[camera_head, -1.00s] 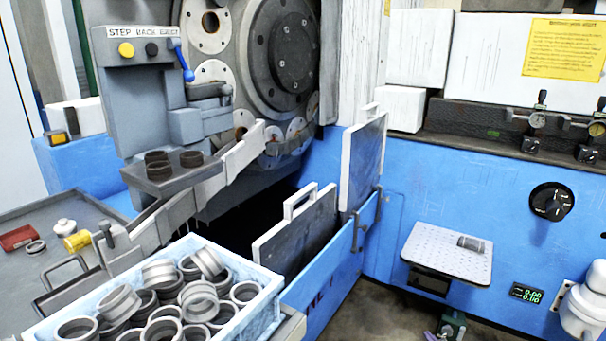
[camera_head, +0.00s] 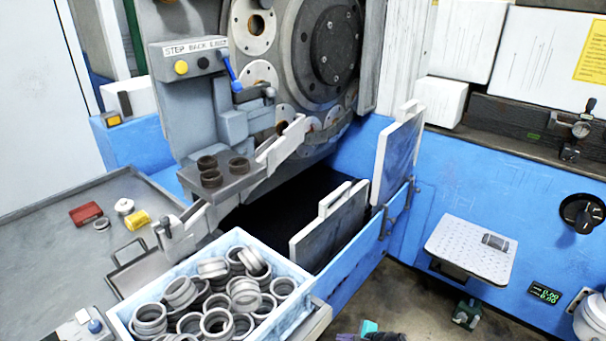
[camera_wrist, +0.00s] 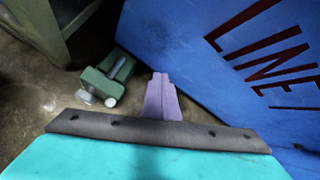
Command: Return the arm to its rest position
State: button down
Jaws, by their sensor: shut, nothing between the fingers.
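My gripper shows in the wrist view (camera_wrist: 161,80) as narrow purple fingers pressed together, with a dark grey bar and a teal body behind them. The fingers are shut with nothing between them. They point down toward the floor, close beside a blue machine panel (camera_wrist: 225,95) with dark lettering. In the head view only a teal and purple part of my gripper (camera_head: 366,329) shows at the bottom edge, in front of the blue machine base. The rest of my arm is out of that view.
A green block-like foot (camera_wrist: 108,80) stands on the floor left of my fingers; it also shows in the head view (camera_head: 467,313). A white perforated shelf (camera_head: 465,255) juts out at right. A white bin (camera_head: 128,318) of rings stands at left.

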jog(key=s+a+r+n+g+p, duration=0.2)
jog(key=s+a+n, duration=0.1)
jog(key=s, duration=0.4)
jog(key=s+a+r+n+g+h+p, duration=0.1)
jog(key=s+a+n+g+p, duration=0.1)
jog(key=s+n+g, duration=0.3)
jog(key=s+a+r+n+p, duration=0.1)
jog(key=s+a+r+n, duration=0.15)
jog(key=s, duration=0.55)
jog(key=s+d+r+n+g+h, duration=0.1)
jog(key=s+d+n+g+h, duration=0.1)
jog(key=s+d+n, duration=0.2)
jog(key=s+d+r+n+g+h, duration=0.1)
jog(key=s+d+n+g+h, duration=0.1)
jog(key=s+d+n, duration=0.3)
jog(key=s+h+p, duration=0.1)
jog(key=s, duration=0.3)
jog(key=shift+s+d+r+n+g+h, duration=0.3)
jog(key=shift+s+n, duration=0.05)
jog(key=shift+s, duration=0.05)
